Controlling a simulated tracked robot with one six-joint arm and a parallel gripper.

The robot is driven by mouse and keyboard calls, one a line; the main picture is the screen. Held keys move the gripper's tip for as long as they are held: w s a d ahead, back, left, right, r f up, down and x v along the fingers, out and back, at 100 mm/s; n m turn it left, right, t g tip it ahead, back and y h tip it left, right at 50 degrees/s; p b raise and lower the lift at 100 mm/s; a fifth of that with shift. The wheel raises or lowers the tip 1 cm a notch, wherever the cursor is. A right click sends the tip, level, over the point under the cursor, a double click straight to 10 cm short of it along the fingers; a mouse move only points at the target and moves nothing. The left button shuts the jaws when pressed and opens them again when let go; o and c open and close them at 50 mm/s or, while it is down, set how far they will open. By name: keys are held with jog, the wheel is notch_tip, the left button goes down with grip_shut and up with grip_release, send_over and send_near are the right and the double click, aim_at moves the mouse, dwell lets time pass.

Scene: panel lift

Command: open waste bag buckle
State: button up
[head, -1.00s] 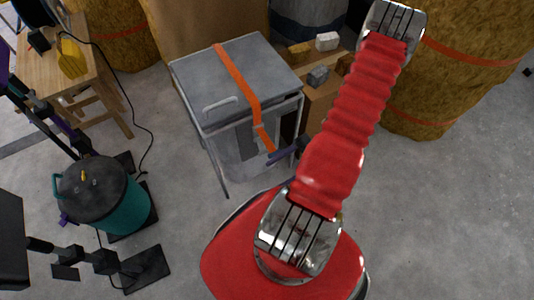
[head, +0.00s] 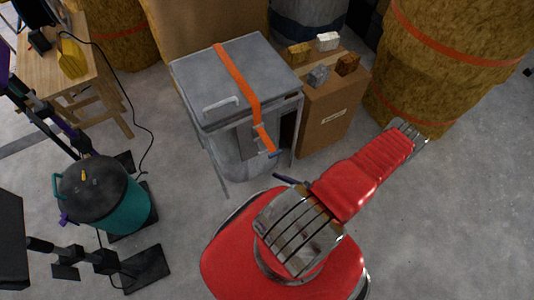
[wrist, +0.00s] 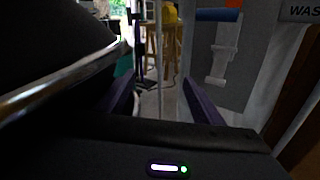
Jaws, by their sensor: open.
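The grey waste bin (head: 205,100) stands in the middle of the head view, with an orange strap (head: 235,75) across its lid. The strap's buckle (head: 258,133) hangs on the front side, with an orange piece and a blue tip below. In the wrist view a pale buckle (wrist: 220,60) shows at upper right, under a blue piece and an orange piece (wrist: 233,4). My gripper (wrist: 158,90) is open and empty, its purple fingers left of and below the buckle, apart from it. In the head view only a dark finger (head: 290,181) shows beside my red arm.
A cardboard box (head: 325,115) with several small blocks on top stands right of the bin. A teal pot (head: 125,205) and a wooden stool (head: 85,75) are at left. Straw bales (head: 440,60) stand at back right. A partly cut-off label (wrist: 302,11) reads "WAS".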

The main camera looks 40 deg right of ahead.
jog(key=d+f+m+t+h, duration=0.1)
jog(key=d+f+m+h, duration=0.3)
jog(key=d+h, duration=0.3)
jog(key=shift+w+d, duration=0.2)
jog(key=shift+d, duration=0.25)
jog(key=shift+w, duration=0.1)
jog(key=w+d, duration=0.1)
jog(key=w, duration=1.2)
jog(key=shift+w+d, duration=0.2)
jog(key=shift+w, duration=0.1)
jog(key=shift+c, duration=0.6)
jog(key=shift+d+h, duration=0.15)
jog(key=shift+h, duration=0.15)
jog(key=c, duration=1.2)
